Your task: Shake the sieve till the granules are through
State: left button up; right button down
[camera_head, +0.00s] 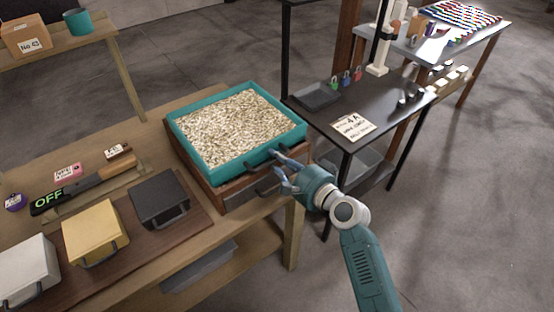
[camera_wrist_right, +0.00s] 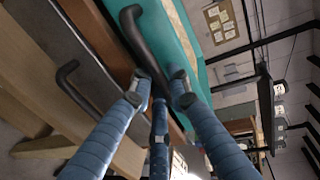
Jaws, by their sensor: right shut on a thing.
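The teal sieve (camera_head: 213,173) sits on a wooden box (camera_head: 228,196) with a dark drawer front. Pale granules (camera_head: 235,125) cover the sieve's bed nearly from rim to rim. My right gripper (camera_head: 280,166) is at the sieve's front side, shut on its dark handle (camera_head: 258,158). In the right wrist view, the fingers (camera_wrist_right: 163,84) close about one end of the handle (camera_wrist_right: 143,40), beside the teal wall (camera_wrist_right: 170,45). Whether granules lie below the sieve is hidden. My left gripper is out of view.
A black box (camera_head: 158,197), a yellow box (camera_head: 93,232) and a white box (camera_head: 25,268) stand on a board at left. An OFF display (camera_head: 48,201) is behind them. A dark table (camera_head: 370,110) with small padlocks stands close at right.

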aim_at(267, 149)
jog(key=x, duration=0.2)
jog(key=r+b+x, duration=0.1)
jog(key=x, duration=0.2)
jog(key=shift+w+a, duration=0.15)
jog(key=shift+w, duration=0.1)
jog(key=shift+r, duration=0.25)
jog(key=c, duration=1.7)
grip_release()
jog(key=shift+f, duration=0.1)
jog(key=shift+s, duration=0.2)
jog(key=v, duration=1.1)
jog(key=shift+s+d, duration=0.25)
